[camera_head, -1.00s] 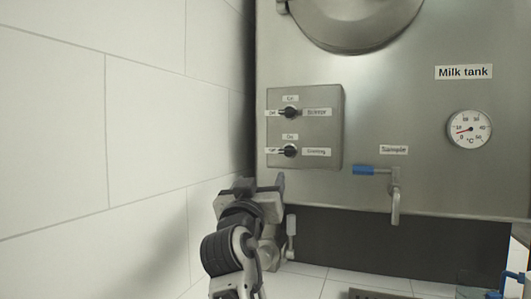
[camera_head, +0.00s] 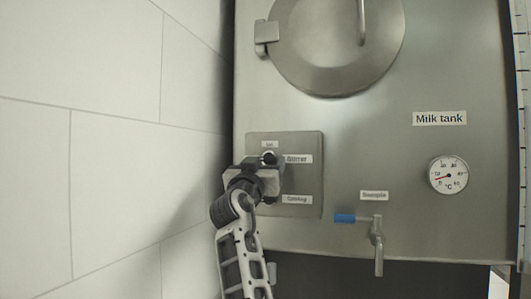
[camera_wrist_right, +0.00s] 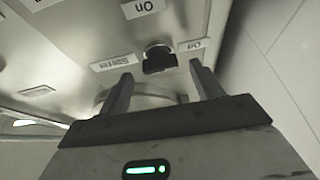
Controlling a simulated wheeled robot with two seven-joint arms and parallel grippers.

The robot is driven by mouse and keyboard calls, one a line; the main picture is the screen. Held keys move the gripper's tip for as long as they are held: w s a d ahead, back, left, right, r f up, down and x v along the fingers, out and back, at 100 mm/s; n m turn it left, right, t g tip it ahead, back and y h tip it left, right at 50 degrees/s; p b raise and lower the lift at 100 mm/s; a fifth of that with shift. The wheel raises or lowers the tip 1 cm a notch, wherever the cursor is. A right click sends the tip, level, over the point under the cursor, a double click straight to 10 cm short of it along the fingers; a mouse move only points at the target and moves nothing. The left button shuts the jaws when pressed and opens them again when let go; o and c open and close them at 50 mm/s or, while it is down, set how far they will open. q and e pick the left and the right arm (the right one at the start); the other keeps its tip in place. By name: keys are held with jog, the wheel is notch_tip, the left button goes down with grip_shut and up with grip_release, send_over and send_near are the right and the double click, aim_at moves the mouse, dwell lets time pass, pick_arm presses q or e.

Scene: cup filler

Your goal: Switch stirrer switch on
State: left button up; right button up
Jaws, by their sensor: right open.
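The stirrer switch (camera_wrist_right: 158,57) is a dark knob on the milk tank's control panel (camera_head: 312,180). In the head view the knob (camera_head: 269,157) shows just above my right gripper (camera_head: 265,164). My right gripper is open, with its two fingers (camera_wrist_right: 161,70) pointing at the knob, one tip on either side in the wrist view. Contact with the knob is not visible. The gripper hides the cooling switch. My left gripper is out of view.
The milk tank (camera_head: 300,227) has a round lid (camera_head: 335,50), a thermometer (camera_head: 448,175) and a sample tap (camera_head: 376,240) with a blue handle, right of the panel. A tiled wall (camera_head: 110,180) stands close on the left.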

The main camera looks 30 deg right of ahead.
aim_at(267, 159)
jog(key=shift+x, duration=1.2)
